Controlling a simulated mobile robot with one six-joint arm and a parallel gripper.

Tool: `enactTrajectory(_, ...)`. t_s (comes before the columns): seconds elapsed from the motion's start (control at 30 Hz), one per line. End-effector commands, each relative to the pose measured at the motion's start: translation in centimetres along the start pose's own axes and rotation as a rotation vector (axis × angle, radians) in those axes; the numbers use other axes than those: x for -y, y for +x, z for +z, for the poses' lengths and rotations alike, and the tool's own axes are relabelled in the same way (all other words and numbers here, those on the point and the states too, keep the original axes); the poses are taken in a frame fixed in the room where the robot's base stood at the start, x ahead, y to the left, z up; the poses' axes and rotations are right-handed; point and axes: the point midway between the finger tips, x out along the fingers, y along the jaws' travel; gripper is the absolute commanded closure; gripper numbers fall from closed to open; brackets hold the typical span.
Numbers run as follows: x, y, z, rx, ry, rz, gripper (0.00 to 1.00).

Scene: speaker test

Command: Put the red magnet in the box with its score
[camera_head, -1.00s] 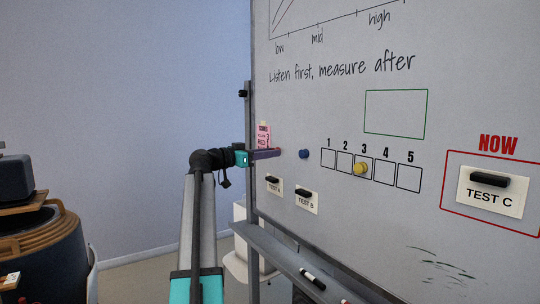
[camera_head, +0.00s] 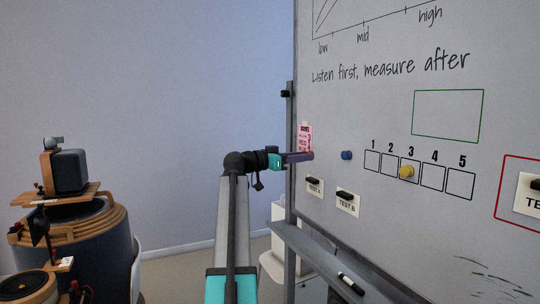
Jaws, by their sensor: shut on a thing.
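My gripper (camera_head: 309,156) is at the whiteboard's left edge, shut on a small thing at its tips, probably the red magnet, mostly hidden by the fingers. A pink note (camera_head: 304,135) hangs just above the gripper; its small writing is hard to read and its lower part is close behind the fingers. A row of boxes numbered 1 to 5 (camera_head: 434,178) is on the board to the right of my gripper. A yellow magnet (camera_head: 406,172) sits at box 3. A blue magnet (camera_head: 346,155) is left of box 1, between my gripper and the row.
The whiteboard (camera_head: 400,230) has an empty green frame (camera_head: 447,115) above the boxes. The TEST A card (camera_head: 315,188) and TEST B card (camera_head: 347,204) are below the gripper. A tray with a marker (camera_head: 350,284) runs underneath. Speakers (camera_head: 70,172) stand on a round stand at left.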

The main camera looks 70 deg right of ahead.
Motion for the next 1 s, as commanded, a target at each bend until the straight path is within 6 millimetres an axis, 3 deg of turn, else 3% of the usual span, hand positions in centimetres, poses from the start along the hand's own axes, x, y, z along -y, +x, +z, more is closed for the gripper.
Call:
enactTrajectory(0.27,4.3,-7.2,4.1,0.005,-0.003,-0.095,0.93)
enactTrajectory(0.5,7.8,-15.0,8.0,0.008,-0.002,-0.192,0.93)
enactTrajectory(1.0,11.9,-32.2,16.1,0.012,-0.005,-0.4,0.93)
